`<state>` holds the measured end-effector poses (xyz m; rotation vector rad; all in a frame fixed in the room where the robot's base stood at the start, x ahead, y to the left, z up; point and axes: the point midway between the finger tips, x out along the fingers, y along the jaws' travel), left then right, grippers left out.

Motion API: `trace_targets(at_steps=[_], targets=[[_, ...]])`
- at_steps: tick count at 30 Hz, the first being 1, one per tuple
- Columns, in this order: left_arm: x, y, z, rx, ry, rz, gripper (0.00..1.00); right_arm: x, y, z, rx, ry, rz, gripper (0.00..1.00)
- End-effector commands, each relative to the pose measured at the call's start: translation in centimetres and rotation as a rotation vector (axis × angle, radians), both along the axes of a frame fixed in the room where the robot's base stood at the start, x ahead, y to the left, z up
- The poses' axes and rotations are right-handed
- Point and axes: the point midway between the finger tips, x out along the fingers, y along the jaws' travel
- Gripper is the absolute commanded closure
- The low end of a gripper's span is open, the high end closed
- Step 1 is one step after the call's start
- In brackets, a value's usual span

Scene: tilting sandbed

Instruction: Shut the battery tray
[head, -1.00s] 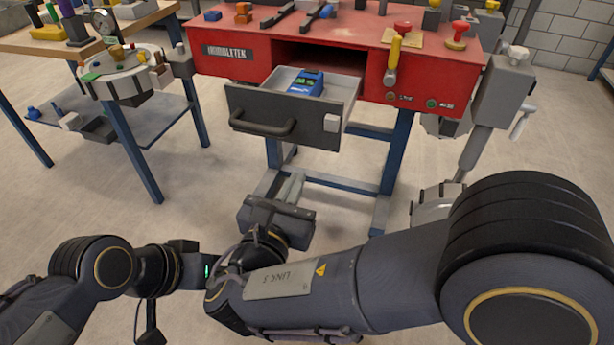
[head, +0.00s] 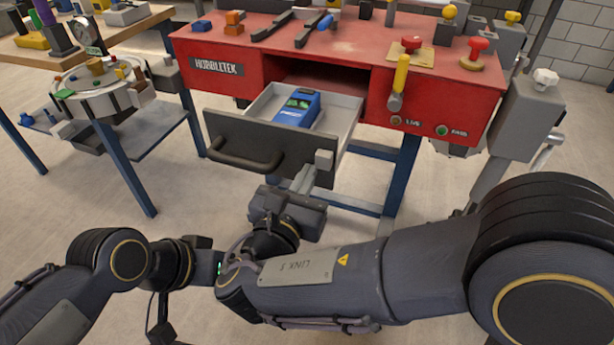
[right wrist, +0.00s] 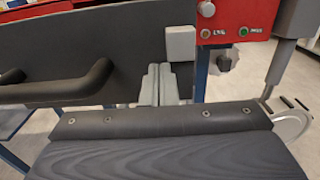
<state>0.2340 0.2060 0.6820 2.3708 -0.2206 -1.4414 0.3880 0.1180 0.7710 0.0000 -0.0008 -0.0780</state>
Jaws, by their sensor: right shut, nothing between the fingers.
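The battery tray (head: 240,137) is a drawer with a dark grey front and pale inside, pulled out of the red bench. A blue battery (head: 297,108) lies in it. A dark bar handle (head: 245,160) runs along the left of its front, and a pale grey block (head: 324,159) sits at its right. The front, handle and block also show in the right wrist view (right wrist: 100,45). My right gripper (head: 305,178) is shut and empty, its fingertips (right wrist: 160,72) at the lower right of the front, just below the block. I cannot tell whether they touch. My left gripper's fingers are hidden.
The red bench (head: 435,75) carries tools and knobs, with a yellow-handled lever (head: 400,78) on its front. A round fixture (head: 98,92) stands at the left table. A grey post (head: 525,115) stands at the right. The floor before the tray is clear.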

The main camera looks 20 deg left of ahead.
Motion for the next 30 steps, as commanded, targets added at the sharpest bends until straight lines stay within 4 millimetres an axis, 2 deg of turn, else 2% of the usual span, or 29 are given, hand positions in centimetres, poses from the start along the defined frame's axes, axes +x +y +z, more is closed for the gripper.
trace_targets(at_steps=[6,11,17,30], targets=[[0.0,0.0,0.1,0.000,0.000,0.000,0.64,0.4,-0.1,0.0,0.000,0.001,-0.001,1.00],[0.0,0.0,0.4,0.000,0.000,0.000,0.64,2.1,-0.2,0.1,0.000,0.000,-0.004,1.00],[0.0,0.0,1.1,0.000,0.000,0.000,0.64,6.3,-0.7,0.1,0.000,0.000,-0.006,1.00],[0.0,0.0,2.2,0.000,0.000,0.000,0.64,17.9,-1.5,0.0,0.000,0.000,-0.004,1.00]])
